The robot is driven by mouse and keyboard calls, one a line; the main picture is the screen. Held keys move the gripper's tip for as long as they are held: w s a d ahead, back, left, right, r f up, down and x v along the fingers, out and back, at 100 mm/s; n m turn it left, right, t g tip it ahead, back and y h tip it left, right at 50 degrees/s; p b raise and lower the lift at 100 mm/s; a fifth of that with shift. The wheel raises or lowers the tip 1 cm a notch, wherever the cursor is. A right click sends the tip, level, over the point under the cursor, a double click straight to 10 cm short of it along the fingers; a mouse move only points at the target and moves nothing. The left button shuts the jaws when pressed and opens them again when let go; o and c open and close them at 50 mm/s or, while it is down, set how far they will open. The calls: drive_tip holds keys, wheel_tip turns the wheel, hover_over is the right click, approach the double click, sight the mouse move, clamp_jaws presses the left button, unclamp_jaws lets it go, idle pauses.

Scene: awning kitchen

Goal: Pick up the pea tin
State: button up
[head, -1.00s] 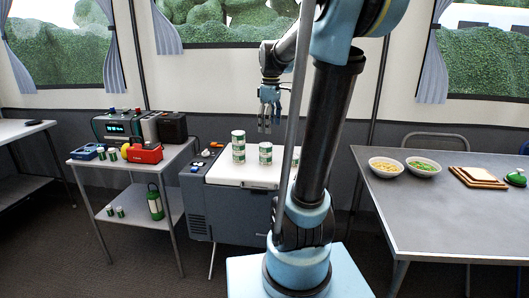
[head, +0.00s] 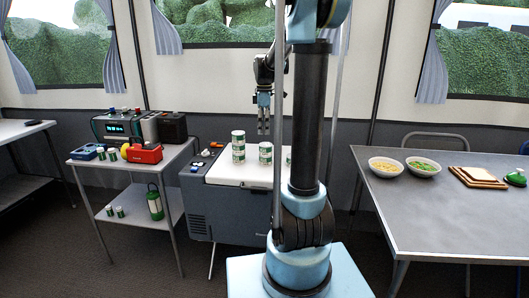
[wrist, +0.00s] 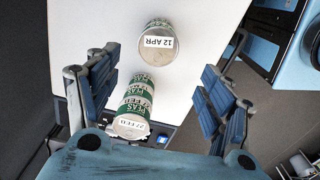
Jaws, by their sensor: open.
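In the wrist view a green-and-white tin reading PEAS (wrist: 137,92) with a "22 FEB" tag (wrist: 130,126) sits between my finger pads; it looks like two tins stacked. A second tin tagged "12 APR" (wrist: 160,40) stands beyond it, apart. In the head view a taller tin stack (head: 238,147) and a shorter tin (head: 265,154) stand on a white top (head: 225,173). A third tin (head: 288,159) is partly hidden by my arm. My gripper (head: 263,131) is open, pointing down above the tins; its pads show in the wrist view (wrist: 158,100), touching nothing visible.
The white top is the lid of a grey cooler-like box (head: 212,213). Left of it a cart (head: 180,160) holds devices, a red box (head: 145,153) and a green bottle (head: 155,205). A grey table (head: 440,215) at right holds two bowls (head: 386,167) and bread (head: 478,177).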

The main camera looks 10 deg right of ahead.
sight(265, 144)
wheel_tip(265, 144, down, 6)
drive_tip(key=shift+r, duration=0.2)
drive_tip(key=f, duration=0.3)
drive_tip(key=shift+w+d+f, duration=0.15)
drive_tip(key=shift+w+f, duration=0.1)
drive_tip(key=shift+f, duration=0.8)
drive_tip(key=c, duration=1.3)
